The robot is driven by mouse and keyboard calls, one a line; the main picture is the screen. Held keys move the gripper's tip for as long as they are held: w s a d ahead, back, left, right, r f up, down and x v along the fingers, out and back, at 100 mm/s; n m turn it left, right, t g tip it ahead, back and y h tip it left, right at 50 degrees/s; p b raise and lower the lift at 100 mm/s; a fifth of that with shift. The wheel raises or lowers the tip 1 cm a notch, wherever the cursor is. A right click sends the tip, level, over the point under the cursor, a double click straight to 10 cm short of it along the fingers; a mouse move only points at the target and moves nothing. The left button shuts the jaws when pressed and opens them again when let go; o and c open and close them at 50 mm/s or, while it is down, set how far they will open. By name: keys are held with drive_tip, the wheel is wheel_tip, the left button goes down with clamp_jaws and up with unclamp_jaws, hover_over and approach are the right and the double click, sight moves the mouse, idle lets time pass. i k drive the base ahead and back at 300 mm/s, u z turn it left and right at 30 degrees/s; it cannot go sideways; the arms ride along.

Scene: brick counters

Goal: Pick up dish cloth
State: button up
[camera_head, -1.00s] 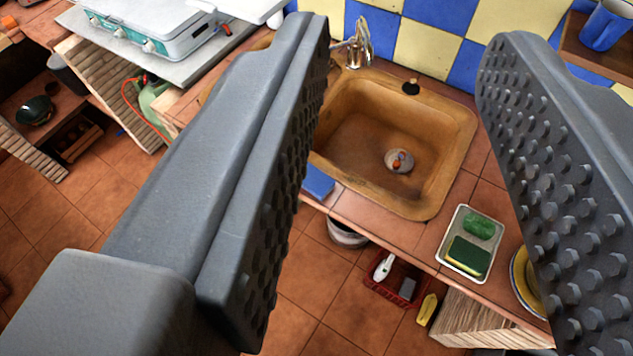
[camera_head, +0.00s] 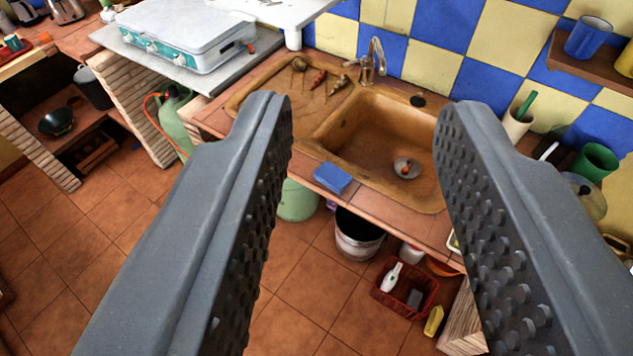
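A small blue folded cloth (camera_head: 332,178), which looks like the dish cloth, lies flat on the tiled counter's front edge, left of the sink bowl (camera_head: 385,150). My gripper (camera_head: 364,108) is open and empty, its two studded grey fingers spread wide at left and right. The cloth shows in the gap between the fingers, nearer the left one. Nothing touches it, and it is fully in view.
A tap (camera_head: 374,60) stands behind the sink. Several small utensils (camera_head: 318,78) lie on the drainboard. A bucket (camera_head: 358,236) and a red basket (camera_head: 405,290) are below the counter. A blue mug (camera_head: 588,38) sits on a shelf at right.

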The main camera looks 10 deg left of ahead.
sight(336, 179)
drive_tip(key=u, duration=0.05)
drive_tip(key=i, duration=0.5)
drive_tip(key=z, duration=0.05)
drive_tip(key=k, duration=1.15)
drive_tip(key=u, duration=0.5)
drive_tip(key=i, duration=1.85)
drive_tip(key=z, duration=0.35)
